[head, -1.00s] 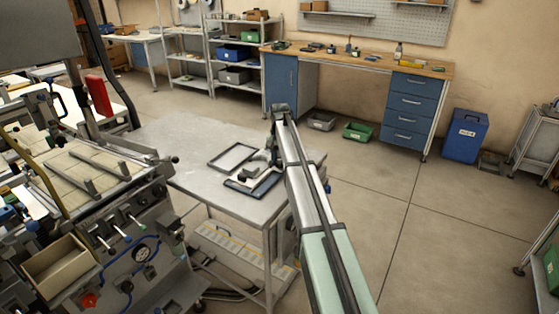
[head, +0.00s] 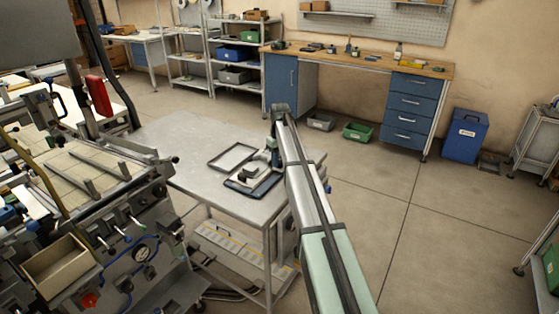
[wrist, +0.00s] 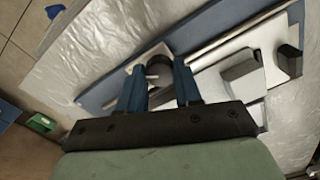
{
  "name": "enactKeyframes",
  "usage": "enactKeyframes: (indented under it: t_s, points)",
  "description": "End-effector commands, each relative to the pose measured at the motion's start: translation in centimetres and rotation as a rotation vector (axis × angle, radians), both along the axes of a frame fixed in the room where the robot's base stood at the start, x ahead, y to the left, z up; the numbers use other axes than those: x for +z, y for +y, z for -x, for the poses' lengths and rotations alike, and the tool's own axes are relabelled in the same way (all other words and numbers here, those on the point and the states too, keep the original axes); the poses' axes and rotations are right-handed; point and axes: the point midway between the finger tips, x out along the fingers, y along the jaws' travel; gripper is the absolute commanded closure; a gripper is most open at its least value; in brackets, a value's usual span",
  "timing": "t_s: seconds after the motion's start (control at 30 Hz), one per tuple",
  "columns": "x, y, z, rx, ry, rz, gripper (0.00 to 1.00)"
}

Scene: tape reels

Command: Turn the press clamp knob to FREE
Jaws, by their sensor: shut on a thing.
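My gripper (wrist: 157,70) has its two blue fingers closed around a dark round knob (wrist: 159,72) in the wrist view. The knob carries a small pale mark and sits on a light block at one end of a blue-edged fixture (wrist: 103,94). No FREE label can be read, so I cannot tell the knob's setting. In the head view my gripper (head: 273,158) reaches down at the right side of the same fixture (head: 237,185) on the metal table. The knob is hidden or too small there. Grey blocks (wrist: 241,70) stand on the fixture beside the fingers.
The metal table (head: 185,140) holds an empty dark frame (head: 214,164) left of the fixture. A large machine (head: 120,215) with levers stands close on the left. Open floor lies to the right. A workbench (head: 350,60) stands at the back wall.

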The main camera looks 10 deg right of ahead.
Motion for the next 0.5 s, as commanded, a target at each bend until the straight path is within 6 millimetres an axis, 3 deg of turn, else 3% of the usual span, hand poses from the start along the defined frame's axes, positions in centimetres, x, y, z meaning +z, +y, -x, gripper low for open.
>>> enactKeyframes:
  t_s: [0.5]
  points:
    - [0.03,0.01,-0.02,0.099,0.000,0.000,0.97]
